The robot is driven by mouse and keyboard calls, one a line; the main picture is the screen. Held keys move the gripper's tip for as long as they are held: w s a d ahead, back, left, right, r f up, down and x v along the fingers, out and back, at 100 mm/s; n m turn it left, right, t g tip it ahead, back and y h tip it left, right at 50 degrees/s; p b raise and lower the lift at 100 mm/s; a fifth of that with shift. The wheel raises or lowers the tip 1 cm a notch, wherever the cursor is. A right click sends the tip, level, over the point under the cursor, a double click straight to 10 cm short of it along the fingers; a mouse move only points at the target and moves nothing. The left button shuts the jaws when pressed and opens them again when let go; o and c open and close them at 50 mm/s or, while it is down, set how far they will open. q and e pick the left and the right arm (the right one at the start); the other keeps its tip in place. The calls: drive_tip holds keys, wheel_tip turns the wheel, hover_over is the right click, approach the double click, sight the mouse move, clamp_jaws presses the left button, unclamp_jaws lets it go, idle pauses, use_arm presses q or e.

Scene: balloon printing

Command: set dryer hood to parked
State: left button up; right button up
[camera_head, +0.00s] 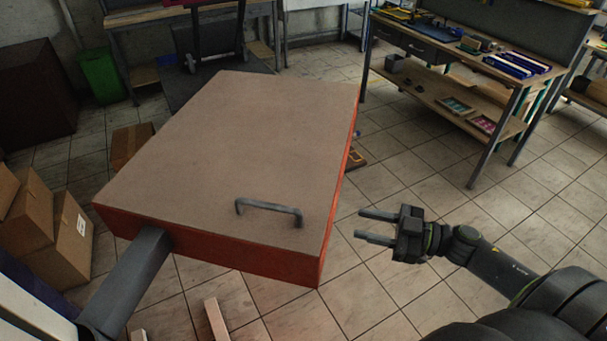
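The dryer hood (235,130) is a large flat slab with a brown-grey top and orange-red sides, in the middle of the head view. A grey bar handle (268,206) stands on its top near the front right corner. A dark grey arm (140,275) meets the hood's front left side. My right gripper (366,226) is to the right of the hood, with its two fingers apart and pointing left. Nothing is between the fingers, and they are clear of the handle and the hood's edge. My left gripper is not in view.
Cardboard boxes (70,245) are stacked at the left. A green bin (101,75) stands at the back left. A workbench (470,65) with tools and a lower shelf is at the back right. Tiled floor (420,170) is open between the hood and the bench.

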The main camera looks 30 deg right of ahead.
drive_tip(key=r, duration=0.1)
drive_tip(key=p, duration=0.7)
approach(290, 208)
drive_tip(key=shift+n+g+y, duration=0.3)
drive_tip(key=x, duration=1)
drive_tip(key=shift+w+d+f, duration=0.2)
drive_tip(key=shift+f, duration=0.15)
drive_tip(key=shift+w+a, duration=0.25)
drive_tip(key=shift+a, duration=0.1)
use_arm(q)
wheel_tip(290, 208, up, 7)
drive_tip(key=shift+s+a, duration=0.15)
use_arm(e)
drive_tip(key=shift+f, duration=0.1)
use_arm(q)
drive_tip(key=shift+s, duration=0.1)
use_arm(e)
clamp_jaws()
